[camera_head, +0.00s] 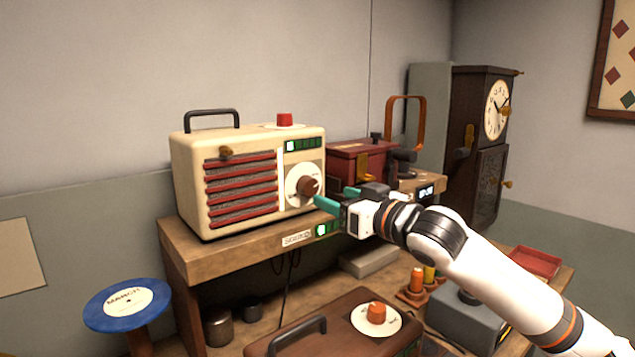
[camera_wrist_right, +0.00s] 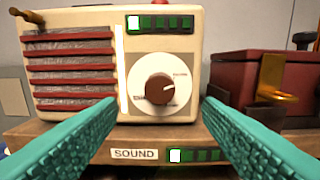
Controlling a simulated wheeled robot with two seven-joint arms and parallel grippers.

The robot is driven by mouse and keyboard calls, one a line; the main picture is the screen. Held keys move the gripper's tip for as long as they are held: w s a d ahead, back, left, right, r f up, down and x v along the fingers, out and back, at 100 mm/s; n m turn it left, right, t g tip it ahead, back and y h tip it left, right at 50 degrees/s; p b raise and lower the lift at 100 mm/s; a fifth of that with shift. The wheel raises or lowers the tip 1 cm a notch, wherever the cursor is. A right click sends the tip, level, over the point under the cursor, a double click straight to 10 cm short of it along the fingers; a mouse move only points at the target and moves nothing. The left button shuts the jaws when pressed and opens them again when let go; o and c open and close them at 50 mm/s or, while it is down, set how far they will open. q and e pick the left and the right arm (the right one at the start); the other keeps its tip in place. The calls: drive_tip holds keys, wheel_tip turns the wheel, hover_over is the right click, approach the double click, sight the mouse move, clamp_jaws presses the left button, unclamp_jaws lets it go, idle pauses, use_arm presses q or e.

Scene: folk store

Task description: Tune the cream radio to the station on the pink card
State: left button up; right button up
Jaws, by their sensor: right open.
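The cream radio (camera_head: 238,180) stands upright on a wooden shelf, with red slats and a dark handle. Its brown tuning knob (camera_head: 308,186) sits on a white dial; in the right wrist view the knob (camera_wrist_right: 160,88) has a pale mark pointing right and slightly up. The green strip above the dial (camera_wrist_right: 159,23) has its leftmost cell lit white. My right gripper (camera_head: 337,198) is open, its teal fingers in front of the knob, to either side of it in the wrist view and apparently not touching it. I see no pink card. My left gripper is out of view.
A "SOUND" label and green strip (camera_wrist_right: 190,155) with its left cell lit are on the shelf edge (camera_head: 220,262). A dark red box (camera_head: 355,165) stands right of the radio. Below are a brown case (camera_head: 335,335) and a blue "MARCH" disc (camera_head: 105,315).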

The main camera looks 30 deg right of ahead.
sight(312, 188)
drive_tip(key=w+p, duration=0.3)
drive_tip(key=shift+w+a+r, duration=0.2)
drive_tip(key=shift+r, duration=0.05)
drive_tip(key=w+p, duration=0.1)
drive_tip(key=w, duration=0.2)
drive_tip(key=shift+w+a+f+p, duration=0.1)
drive_tip(key=shift+w+p, duration=0.1)
drive_tip(key=shift+p, duration=0.2)
drive_tip(key=shift+w+f, duration=0.2)
drive_tip(key=shift+w, duration=0.1)
drive_tip(key=shift+r+p, duration=0.1)
drive_tip(key=shift+p, duration=0.2)
drive_tip(key=shift+w, duration=0.1)
drive_tip(key=c, duration=0.7)
